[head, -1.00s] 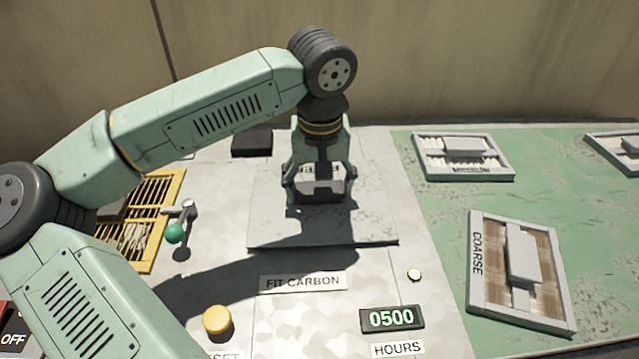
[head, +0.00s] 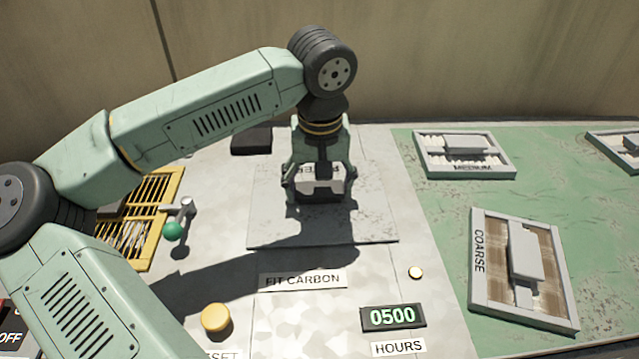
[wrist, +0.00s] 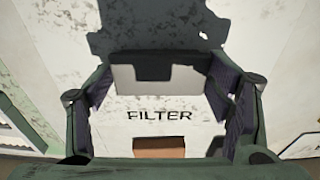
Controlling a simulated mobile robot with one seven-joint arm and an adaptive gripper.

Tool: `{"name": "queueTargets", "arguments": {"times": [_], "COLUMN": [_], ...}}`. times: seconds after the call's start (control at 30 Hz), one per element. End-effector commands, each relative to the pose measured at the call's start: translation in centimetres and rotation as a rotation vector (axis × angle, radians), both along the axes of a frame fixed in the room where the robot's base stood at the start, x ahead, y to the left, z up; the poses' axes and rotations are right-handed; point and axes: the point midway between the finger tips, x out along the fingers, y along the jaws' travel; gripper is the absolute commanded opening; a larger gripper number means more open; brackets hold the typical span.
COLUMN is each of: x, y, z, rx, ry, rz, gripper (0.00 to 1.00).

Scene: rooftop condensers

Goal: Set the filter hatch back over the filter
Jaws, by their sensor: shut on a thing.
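The filter hatch (head: 372,222) is a flat, pale grey plate marked FILTER, with a raised grey handle. In the head view it lies flat, or nearly so, on the panel behind the FIT CARBON label; I cannot tell whether a small gap remains under it. My gripper (head: 320,190) points down at the plate and is shut on its handle. In the wrist view the two fingers (wrist: 158,85) stand on either side of the grey handle, and the hatch (wrist: 125,133) fills the middle. The filter and its opening are not visible.
Filters marked COARSE (head: 522,270) and MEDIUM (head: 464,154) lie on the green surface at right; another sits at the far right edge. At left are a yellow grille (head: 158,205) and green-knobbed lever (head: 172,230). A yellow button (head: 216,318) and 0500 display (head: 393,317) are in front.

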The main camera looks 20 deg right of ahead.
Motion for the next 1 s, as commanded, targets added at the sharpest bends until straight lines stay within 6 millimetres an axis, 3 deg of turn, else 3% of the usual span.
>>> {"name": "queueTargets", "arguments": {"times": [0.07,0.1,0.4,0.77,1.0], "x": [0.0,0.0,0.0,0.0,-0.3], "y": [0.0,0.0,0.0,0.0,0.1], "z": [-0.1,0.0,0.0,0.0,3.3], "rx": [0.0,0.0,0.0,0.0,0.0], "ry": [-0.001,-0.001,-0.001,0.0,-0.004], "rz": [0.0,0.0,0.0,0.0,0.001], "gripper": [0.31,0.76,0.96,0.96,0.96]}}
